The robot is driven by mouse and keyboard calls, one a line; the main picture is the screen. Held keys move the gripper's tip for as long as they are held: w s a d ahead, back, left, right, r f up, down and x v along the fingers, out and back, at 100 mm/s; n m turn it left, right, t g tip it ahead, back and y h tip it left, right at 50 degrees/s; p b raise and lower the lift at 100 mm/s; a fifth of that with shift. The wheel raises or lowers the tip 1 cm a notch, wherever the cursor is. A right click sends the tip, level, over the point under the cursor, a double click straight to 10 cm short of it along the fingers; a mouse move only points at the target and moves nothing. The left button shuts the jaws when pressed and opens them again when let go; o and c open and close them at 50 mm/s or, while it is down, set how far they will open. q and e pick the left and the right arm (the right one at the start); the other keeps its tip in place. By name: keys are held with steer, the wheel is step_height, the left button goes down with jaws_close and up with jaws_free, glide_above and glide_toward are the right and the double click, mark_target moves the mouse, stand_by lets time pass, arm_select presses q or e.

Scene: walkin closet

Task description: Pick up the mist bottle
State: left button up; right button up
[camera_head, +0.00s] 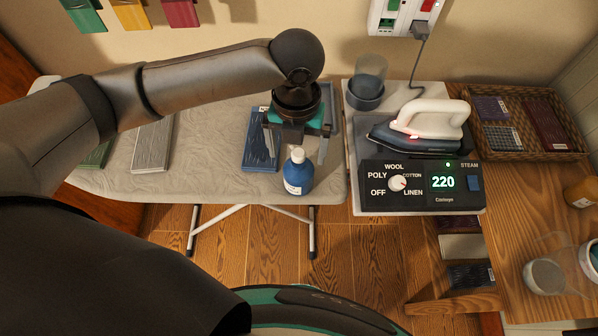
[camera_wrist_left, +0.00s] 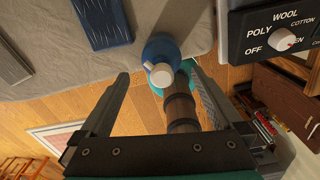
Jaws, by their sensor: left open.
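The mist bottle is a blue bottle (camera_head: 298,178) with a white cap and a pale label. It stands near the front edge of the ironing board in the head view. It also shows in the left wrist view (camera_wrist_left: 161,48), ahead of the fingers with its white cap toward the camera. My left gripper (camera_head: 297,157) is open and empty, with its fingers pointing toward the bottle. In the left wrist view the fingers (camera_wrist_left: 156,76) are spread to either side of the cap, and I see no contact. My right gripper is not in view.
A blue folded cloth (camera_head: 258,140) lies just left of the bottle. The iron station (camera_head: 420,190), showing 220, with a white-handled iron (camera_head: 430,125), stands close on the right. A grey cup (camera_head: 367,90) is behind it. The ironing board (camera_head: 215,160) has bare room at left.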

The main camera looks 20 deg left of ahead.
mark_target(299, 164)
arm_select(q)
step_height(299, 164, down, 3)
steer(key=shift+r, duration=0.1)
steer(key=shift+f, duration=0.5)
step_height(299, 164, down, 5)
steer(key=shift+w+d+r+b, duration=0.1)
steer(key=shift+b, duration=0.4)
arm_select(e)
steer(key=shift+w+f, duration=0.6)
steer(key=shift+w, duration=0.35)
arm_select(q)
steer(key=shift+c, duration=0.4)
steer(key=shift+c, duration=1.4)
jaws_close()
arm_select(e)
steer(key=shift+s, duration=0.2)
arm_select(q)
steer(key=shift+r, duration=0.1)
